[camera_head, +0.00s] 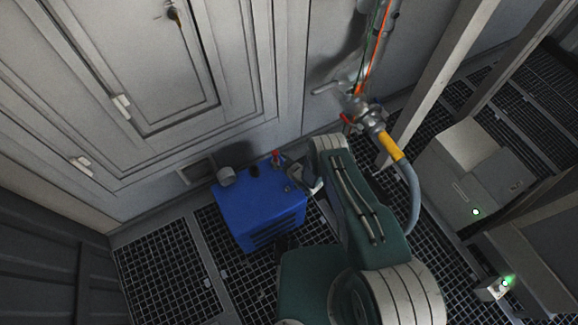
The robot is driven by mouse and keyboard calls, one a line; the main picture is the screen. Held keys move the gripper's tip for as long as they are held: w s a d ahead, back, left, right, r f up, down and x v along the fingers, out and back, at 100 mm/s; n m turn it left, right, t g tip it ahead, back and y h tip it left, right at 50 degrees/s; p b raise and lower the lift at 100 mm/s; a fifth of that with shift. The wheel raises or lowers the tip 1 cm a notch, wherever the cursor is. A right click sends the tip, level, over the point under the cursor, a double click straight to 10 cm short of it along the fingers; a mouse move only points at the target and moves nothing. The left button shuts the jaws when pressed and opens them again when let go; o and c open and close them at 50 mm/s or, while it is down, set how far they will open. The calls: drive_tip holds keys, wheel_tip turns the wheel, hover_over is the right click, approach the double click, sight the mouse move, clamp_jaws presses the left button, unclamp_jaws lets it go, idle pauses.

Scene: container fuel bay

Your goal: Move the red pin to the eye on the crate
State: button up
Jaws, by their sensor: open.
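The blue crate (262,214) stands on the grated floor near the wall. The red pin (275,156) stands upright at the crate's back right corner. My gripper (295,174) is open, just right of the red pin at the crate's right edge. My arm hides part of the gripper, and I cannot tell whether a finger touches the pin. A small light fitting (288,188) on the crate's top, in front of the pin, may be the eye, but it is too small to tell.
A grey round cap (227,176) and a dark round fitting (254,169) are on the crate's top. A pipe with a valve and a yellow-sleeved hose (391,147) hangs behind my arm. Grey boxes (467,160) stand at right. The floor left of the crate is clear.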

drive_tip(key=v, duration=1.1)
drive_tip(key=w+d+r+m+h, duration=0.1)
drive_tip(key=w+d+r+h, duration=0.1)
drive_tip(key=w+r, duration=0.6)
drive_tip(key=w+d+r+h, duration=0.2)
drive_tip(key=w+r, duration=0.4)
drive_tip(key=r, duration=0.5)
drive_tip(key=d+r+m+h, duration=0.1)
drive_tip(key=d+r+h, duration=0.15)
drive_tip(key=r, duration=0.85)
drive_tip(key=d+r+m+h, duration=0.2)
drive_tip(key=d+r, duration=0.2)
drive_tip(key=r, duration=0.6)
drive_tip(key=s+d+r+m+g+h, duration=0.1)
drive_tip(key=s+d+r, duration=0.2)
drive_tip(key=s+r, duration=0.45)
drive_tip(key=s+d+r+m+g+h, duration=0.1)
drive_tip(key=s+d+r+m, duration=0.1)
drive_tip(key=s+r, duration=0.55)
drive_tip(key=s+r+m+g, duration=0.1)
drive_tip(key=s+r, duration=0.2)
drive_tip(key=s, duration=0.8)
drive_tip(key=s+d+r+m+g, duration=0.1)
drive_tip(key=s+r, duration=0.2)
drive_tip(key=s, duration=0.7)
drive_tip(key=shift+s+r, duration=0.3)
drive_tip(key=shift+s, duration=0.1)
drive_tip(key=shift+d+y, duration=0.1)
drive_tip(key=shift+y, duration=0.15)
